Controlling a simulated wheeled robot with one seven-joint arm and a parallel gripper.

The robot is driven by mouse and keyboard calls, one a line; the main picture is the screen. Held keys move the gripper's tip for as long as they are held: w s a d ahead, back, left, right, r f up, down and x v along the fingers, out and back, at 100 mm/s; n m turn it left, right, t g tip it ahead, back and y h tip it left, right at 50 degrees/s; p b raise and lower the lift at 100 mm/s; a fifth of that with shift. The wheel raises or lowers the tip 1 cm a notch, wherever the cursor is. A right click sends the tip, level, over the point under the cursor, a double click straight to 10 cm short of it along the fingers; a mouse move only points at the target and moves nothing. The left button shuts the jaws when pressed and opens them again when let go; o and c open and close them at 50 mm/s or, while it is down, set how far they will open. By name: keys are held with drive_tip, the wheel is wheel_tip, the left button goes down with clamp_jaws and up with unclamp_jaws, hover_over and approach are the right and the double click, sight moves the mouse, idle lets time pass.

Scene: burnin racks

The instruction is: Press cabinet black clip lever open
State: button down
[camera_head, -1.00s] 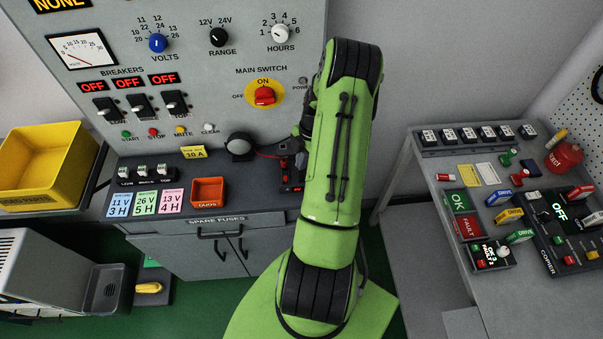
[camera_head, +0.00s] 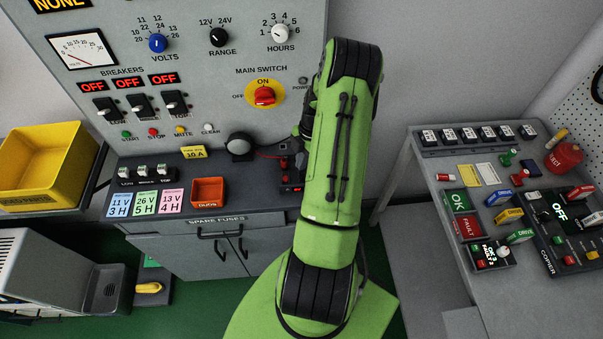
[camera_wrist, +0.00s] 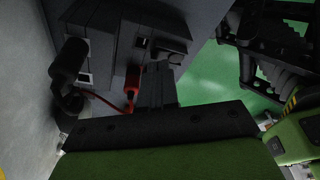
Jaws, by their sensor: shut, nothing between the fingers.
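In the wrist view, my gripper (camera_wrist: 158,72) points at a dark terminal block (camera_wrist: 110,35) on the cabinet ledge, fingers together and empty. A black lever-like part (camera_wrist: 170,55), apparently the black clip lever, sits at the block's right side, just beyond my fingertips. Shadow hides whether they touch and how far the lever is tilted. A red clip or plug (camera_wrist: 131,82) with a red lead is to its left. In the head view, part of the dark block (camera_head: 286,165) shows beside my arm, which hides my gripper and the lever.
A black cylindrical part (camera_wrist: 68,62) stands out at the left in the wrist view. In the head view, an orange bin (camera_head: 208,192) and a round dark knob (camera_head: 238,146) are left of the block. A grey bench (camera_head: 440,165) with controls stands at the right.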

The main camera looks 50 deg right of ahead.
drive_tip(key=shift+d+b+x, duration=0.2)
drive_tip(key=shift+b+x, duration=0.65)
drive_tip(key=shift+x, duration=0.05)
idle(0.4)
drive_tip(key=shift+s, duration=0.1)
drive_tip(key=shift+w+a+p+v, duration=0.1)
drive_tip(key=shift+a+p+v, duration=0.1)
drive_tip(key=shift+p+v, duration=0.45)
drive_tip(key=shift+w+a+p+v, duration=0.15)
drive_tip(key=shift+p+v, duration=0.15)
drive_tip(key=shift+v, duration=0.7)
drive_tip(key=shift+s+a+p+v, duration=0.1)
drive_tip(key=shift+a+p+v, duration=0.1)
drive_tip(key=shift+p+v, duration=0.45)
drive_tip(key=shift+r, duration=0.25)
